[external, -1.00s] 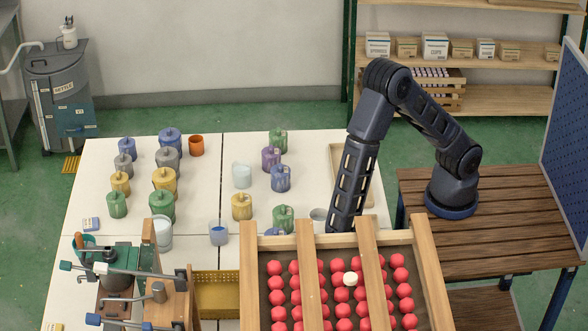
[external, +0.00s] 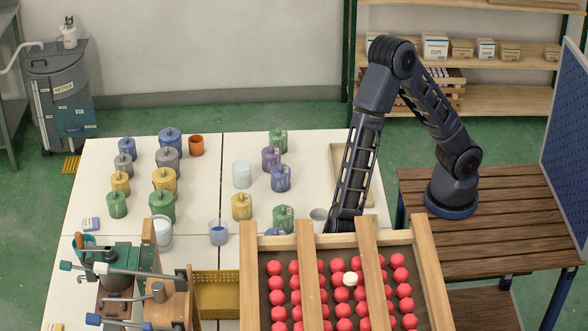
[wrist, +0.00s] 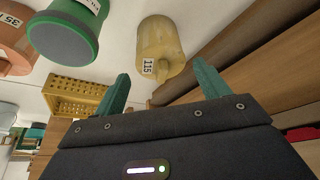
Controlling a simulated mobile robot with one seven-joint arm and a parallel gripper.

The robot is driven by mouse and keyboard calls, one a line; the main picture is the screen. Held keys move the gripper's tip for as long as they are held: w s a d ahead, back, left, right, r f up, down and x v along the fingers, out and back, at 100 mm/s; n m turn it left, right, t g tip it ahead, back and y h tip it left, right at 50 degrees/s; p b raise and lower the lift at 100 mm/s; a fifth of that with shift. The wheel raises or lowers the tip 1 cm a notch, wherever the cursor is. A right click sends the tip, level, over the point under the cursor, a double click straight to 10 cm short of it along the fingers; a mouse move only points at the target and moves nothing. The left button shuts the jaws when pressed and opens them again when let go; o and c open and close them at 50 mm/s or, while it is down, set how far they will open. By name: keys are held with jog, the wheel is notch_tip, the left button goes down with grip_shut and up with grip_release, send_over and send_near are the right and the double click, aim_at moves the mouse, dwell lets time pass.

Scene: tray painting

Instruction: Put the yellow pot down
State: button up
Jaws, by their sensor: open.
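In the wrist view a yellow pot (wrist: 161,45) with a label reading 115 stands on the white surface, just beyond my fingertips and near a wooden edge. My gripper (wrist: 161,68) is open, with its two green fingers apart, one on each side of the pot's near end; neither visibly grips it. In the external view my gripper is hidden behind the wooden tray frame, and I cannot make out this pot there. Other yellow pots stand on the white table, one in the middle (external: 241,207) and two at the left (external: 163,181).
The wooden frame (external: 433,275) with red balls stands in front of my arm. In the wrist view a green pot (wrist: 66,35), an orange pot (wrist: 14,46) and a yellow perforated basket (wrist: 78,108) are at the left. Several pots and cups stand on the white table (external: 215,170).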

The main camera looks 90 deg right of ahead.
jog(key=shift+v, duration=2.65)
jog(key=shift+d, duration=0.1)
jog(key=s+d+r+m+t+h, duration=0.1)
jog(key=d+r+m+h, duration=0.1)
jog(key=d+r, duration=0.95)
jog(key=s+d+r+m+t+h, duration=0.1)
jog(key=s+d+r+m+h, duration=0.15)
jog(key=d+r, duration=0.95)
jog(key=s+d+r+m, duration=0.2)
jog(key=s+d, duration=0.6)
jog(key=s, duration=0.2)
jog(key=s+d+r+m+y, duration=0.1)
jog(key=s+d+r+m, duration=0.1)
jog(key=s+d, duration=0.6)
jog(key=shift+s+r+g, duration=0.3)
jog(key=shift+s+r, duration=0.45)
jog(key=shift+s, duration=0.45)
jog(key=shift+d+m, duration=0.1)
jog(key=shift+m, duration=0.15)
